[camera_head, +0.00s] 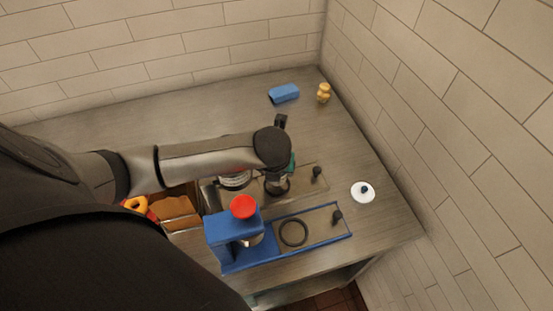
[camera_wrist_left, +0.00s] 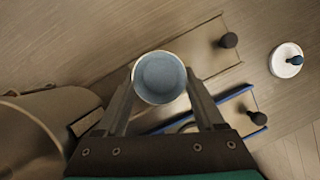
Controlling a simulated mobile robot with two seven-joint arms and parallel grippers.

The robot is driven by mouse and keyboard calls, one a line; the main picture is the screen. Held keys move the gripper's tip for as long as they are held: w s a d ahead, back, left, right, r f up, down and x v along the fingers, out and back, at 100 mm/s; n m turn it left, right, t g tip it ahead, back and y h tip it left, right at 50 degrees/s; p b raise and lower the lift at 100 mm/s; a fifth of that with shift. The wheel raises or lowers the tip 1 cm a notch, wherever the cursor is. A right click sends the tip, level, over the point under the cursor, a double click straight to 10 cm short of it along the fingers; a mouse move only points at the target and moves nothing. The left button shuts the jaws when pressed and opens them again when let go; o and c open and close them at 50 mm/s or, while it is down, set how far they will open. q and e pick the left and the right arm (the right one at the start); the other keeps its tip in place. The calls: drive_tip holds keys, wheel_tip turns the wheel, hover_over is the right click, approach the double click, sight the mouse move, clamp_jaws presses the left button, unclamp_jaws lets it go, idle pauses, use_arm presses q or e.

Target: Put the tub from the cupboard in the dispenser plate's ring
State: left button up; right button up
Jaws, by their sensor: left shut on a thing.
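My left gripper (camera_head: 278,184) hangs over the plate behind the blue dispenser, its fingers mostly hidden under the wrist in the head view. In the left wrist view the gripper (camera_wrist_left: 161,90) is shut on a round tub (camera_wrist_left: 160,76) with a pale rim and blue-grey inside. The tub's mouth faces the camera. The blue dispenser (camera_head: 232,232) has a red top and a long plate (camera_head: 320,229) with a dark ring (camera_head: 293,233). In the wrist view this ring (camera_wrist_left: 188,127) is partly hidden behind a finger. The right gripper is out of view.
A second plate (camera_head: 310,186) with a dark knob (camera_head: 316,172) lies behind the blue one. A white lid-like disc (camera_head: 362,192) sits right. A blue block (camera_head: 284,93) and a yellow figure-like object (camera_head: 323,92) stand at the back. The back left counter is clear.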

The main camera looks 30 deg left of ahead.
use_arm(q)
drive_tip(key=shift+f, duration=1.9)
drive_tip(key=shift+f, duration=0.15)
drive_tip(key=o, duration=1)
drive_tip(key=v, duration=1.2)
drive_tip(key=shift+r, duration=0.2)
